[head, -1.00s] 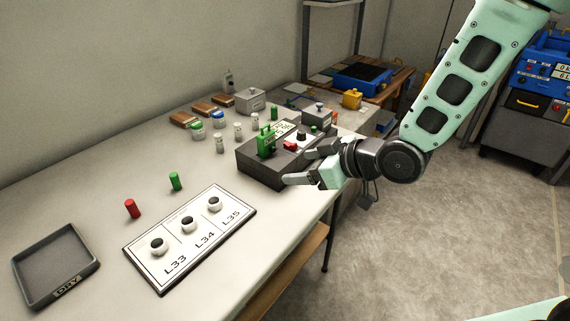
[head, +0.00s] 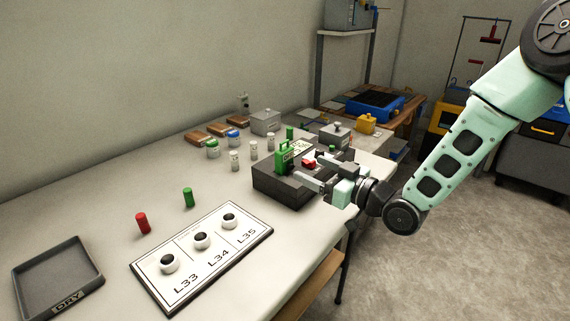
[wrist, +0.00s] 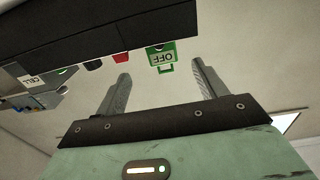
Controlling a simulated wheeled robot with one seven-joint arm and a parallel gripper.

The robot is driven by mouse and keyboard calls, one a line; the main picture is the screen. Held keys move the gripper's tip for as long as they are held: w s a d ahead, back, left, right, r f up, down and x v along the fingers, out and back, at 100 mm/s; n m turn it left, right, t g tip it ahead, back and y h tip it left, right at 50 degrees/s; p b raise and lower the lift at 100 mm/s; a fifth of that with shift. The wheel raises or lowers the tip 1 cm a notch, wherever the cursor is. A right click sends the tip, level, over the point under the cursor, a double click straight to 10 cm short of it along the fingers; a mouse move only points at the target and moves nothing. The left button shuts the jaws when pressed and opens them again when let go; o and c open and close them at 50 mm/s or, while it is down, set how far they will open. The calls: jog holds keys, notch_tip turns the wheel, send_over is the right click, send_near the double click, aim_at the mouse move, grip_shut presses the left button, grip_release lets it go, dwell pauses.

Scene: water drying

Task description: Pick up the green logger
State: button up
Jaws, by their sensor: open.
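The green piece with a handle (head: 282,160), which I take as the green logger, stands upright on the dark box (head: 280,187) on the bench. In the wrist view the green logger (wrist: 161,58) has a label reading OFF and shows between the fingertips, beyond them. My gripper (head: 319,169) is open and empty, just right of the green logger in the head view, with its fingers over or beside the dark box; I cannot tell the exact gap. The open gripper also shows in the wrist view (wrist: 160,75).
A red button (head: 308,163) is on the dark box near my fingers. Green (head: 188,198) and red (head: 143,223) cylinders, the L33–L35 board (head: 180,288) and the DRY tray (head: 95,281) lie to the left. Several small bottles (head: 234,161) stand behind the box.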

aim_at(288, 158)
jog(key=x, duration=0.7)
jog(key=shift+w+a+f, duration=0.1)
jog(key=shift+w+a, duration=0.05)
jog(key=shift+a, duration=0.25)
jog(key=c, duration=1.1)
jog(key=shift+c, duration=0.4)
